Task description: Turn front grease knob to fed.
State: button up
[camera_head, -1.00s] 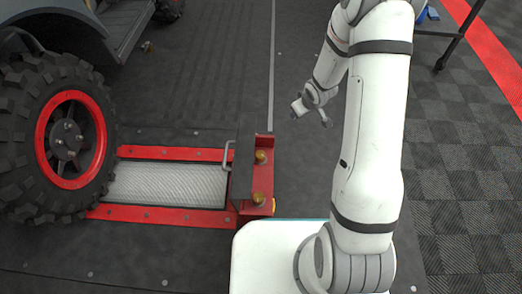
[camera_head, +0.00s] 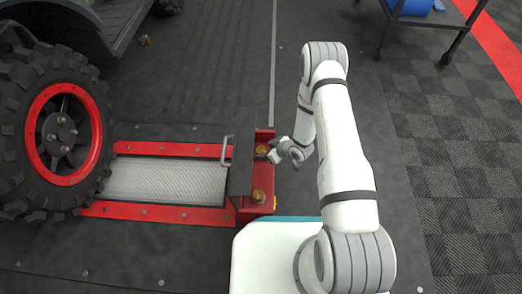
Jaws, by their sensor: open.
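Two brass-coloured knobs sit on the red end housing of the roller unit (camera_head: 270,177). One is the far knob (camera_head: 261,150) and the other is the near knob (camera_head: 258,196). No label is readable, so I cannot tell from the picture which is the front grease knob or how either is set. My gripper (camera_head: 284,162) is open and empty, just right of the far knob. One finger is close to that knob; I cannot tell if it touches. The near knob is clear of the gripper.
A grey handle (camera_head: 226,150) stands beside a dark upright plate (camera_head: 241,165) left of the knobs. The vehicle's tyre (camera_head: 58,135) stands left of the roller (camera_head: 168,181). A cart (camera_head: 430,22) with a blue item is at the upper right.

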aim_at(262, 150)
jog(key=b+x, duration=0.1)
jog(key=x, duration=0.3)
jog(key=shift+c, duration=0.5)
jog(key=c, duration=0.9)
jog(key=shift+a, duration=0.2)
jog(key=shift+d, duration=0.1)
